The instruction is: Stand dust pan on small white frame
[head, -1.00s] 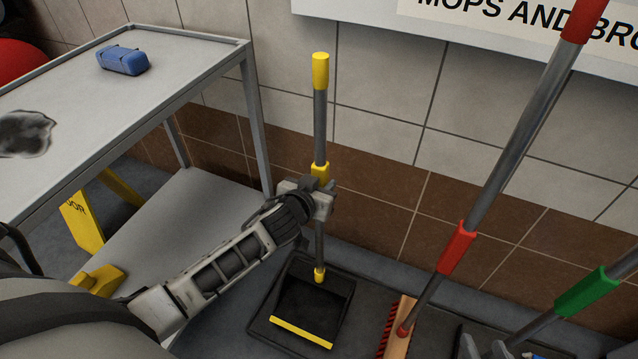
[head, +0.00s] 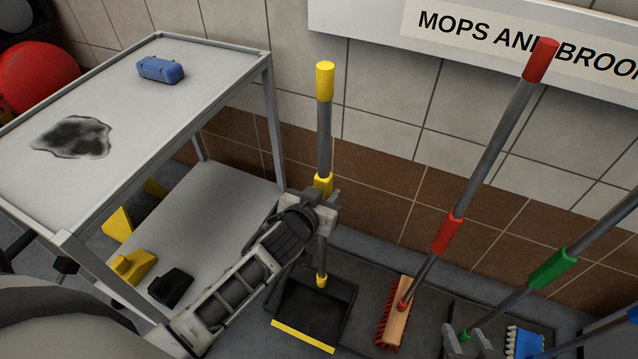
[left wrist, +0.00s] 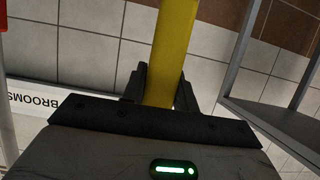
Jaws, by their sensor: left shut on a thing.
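The dust pan (head: 312,308) is black with a yellow front lip and a tall upright grey handle with yellow parts. My left gripper (head: 325,200) is shut on the handle around its middle yellow sleeve. In the left wrist view the yellow sleeve (left wrist: 173,50) lies between the fingers. The pan is at the near left part of a dark mat (head: 375,275); I cannot tell whether it touches it. My right gripper (head: 466,342) shows at the bottom edge, fingers apart and empty. I cannot make out a small white frame.
A grey two-level table (head: 150,105) stands left, with a blue pack (head: 161,69) on top and a yellow item (head: 133,266) and black item (head: 171,286) on its lower shelf. A red-handled broom (head: 447,231) and green-banded brush (head: 553,268) lean to the right. The tiled wall is behind.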

